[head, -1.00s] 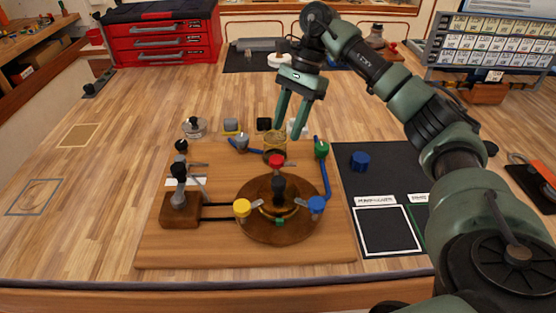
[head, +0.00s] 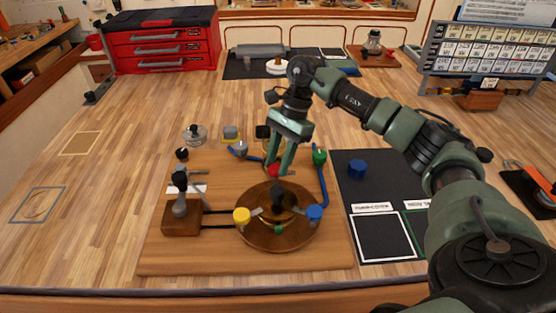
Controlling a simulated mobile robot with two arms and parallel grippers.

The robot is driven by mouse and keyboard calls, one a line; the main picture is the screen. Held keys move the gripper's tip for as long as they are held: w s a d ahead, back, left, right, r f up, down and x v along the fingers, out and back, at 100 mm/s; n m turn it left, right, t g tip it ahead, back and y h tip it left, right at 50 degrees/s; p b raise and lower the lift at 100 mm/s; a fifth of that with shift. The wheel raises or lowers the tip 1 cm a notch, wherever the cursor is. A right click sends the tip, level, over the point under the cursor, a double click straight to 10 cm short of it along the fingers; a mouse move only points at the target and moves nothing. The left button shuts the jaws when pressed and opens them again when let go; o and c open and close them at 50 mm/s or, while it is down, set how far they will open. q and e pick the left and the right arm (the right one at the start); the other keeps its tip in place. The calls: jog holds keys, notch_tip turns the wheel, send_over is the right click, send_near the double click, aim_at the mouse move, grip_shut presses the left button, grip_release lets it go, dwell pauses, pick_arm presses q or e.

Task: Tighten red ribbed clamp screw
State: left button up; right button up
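The red clamp screw (head: 274,170) is at the back edge of the round wooden disc (head: 262,243) on the wooden board. Its ribs are too small to make out. My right gripper (head: 280,168) points down at it, fingertips at the red head and partly hiding it. The fingers show a gap between them, but I cannot tell whether they press on the screw. A yellow screw (head: 241,216) and a blue screw (head: 314,213) sit at the disc's left and right. A black knob (head: 278,195) stands near the middle. My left gripper is not in view.
A wooden block with a black-topped lever (head: 181,205) stands left of the disc. A green knob (head: 319,157) on a blue pipe stands close right of my gripper. A blue part (head: 357,169) lies on the dark mat.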

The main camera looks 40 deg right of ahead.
grip_shut()
jog(key=m+b, duration=0.1)
jog(key=m+t+b, duration=0.1)
jog(key=m, duration=0.1)
jog(key=shift+s+d+f+b, duration=0.1)
jog(key=shift+s+f+b, duration=0.05)
jog(key=shift+b, duration=0.25)
jog(key=m+t+b, duration=0.1)
jog(key=m, duration=0.1)
jog(key=m+t+b, duration=0.1)
jog(key=m+b, duration=0.1)
jog(key=m, duration=0.1)
jog(key=shift+s+h, duration=0.2)
jog(key=shift+h, duration=0.1)
jog(key=m+b, duration=0.1)
jog(key=m+t, duration=0.1)
jog(key=m, duration=0.1)
jog(key=m+h+b, duration=0.1)
jog(key=m, duration=0.1)
jog(key=shift+s+a+t+b, duration=0.1)
jog(key=shift+a+t+b, duration=0.15)
jog(key=shift+t+b, duration=0.1)
jog(key=shift+a+r+m+t+h+b, duration=0.15)
jog(key=shift+m+h+b, duration=0.3)
jog(key=shift+m, duration=0.8)
jog(key=shift+a+r+m+t+h+b, duration=0.15)
jog(key=shift+m+h+b, duration=0.3)
jog(key=shift+m, duration=0.8)
jog(key=shift+s+d, duration=0.1)
